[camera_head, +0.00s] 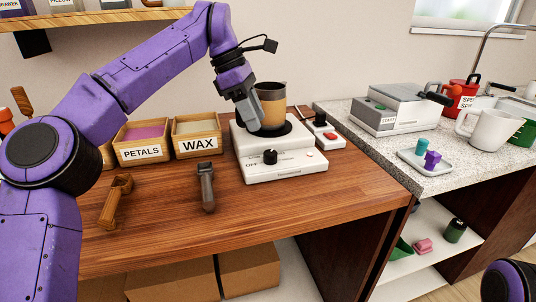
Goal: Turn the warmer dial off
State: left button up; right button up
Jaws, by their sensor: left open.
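The white warmer (301,181) stands on the wooden counter. Its black dial (270,157) is on the sloped front face, with small lettering to its left; which way the dial points is too small to tell. An amber cup with a dark rim (272,103) stands upright on the black round plate on top of the warmer. My left gripper (247,118) is open, pointing down at the left side of the cup, above and behind the dial. Whether its fingers touch the cup I cannot tell. My right gripper is out of view.
Wooden boxes labelled PETALS (141,153) and WAX (197,145) stand left of the warmer. A dark-handled tool (207,188) and a wooden tool (115,203) lie in front. A small device with a red button (329,137) sits right of it. The counter before the dial is clear.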

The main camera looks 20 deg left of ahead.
aim_at(271, 152)
pick_arm(q)
jog(key=b+x, duration=0.2)
jog(key=x, duration=0.6)
jog(key=shift+w+a+f+b, duration=0.1)
jog(key=shift+a+b, duration=0.05)
jog(key=shift+b, duration=0.25)
jog(key=shift+d+f, duration=0.3)
jog(key=shift+f, duration=0.25)
jog(key=shift+c, duration=0.3)
jog(key=c, duration=0.7)
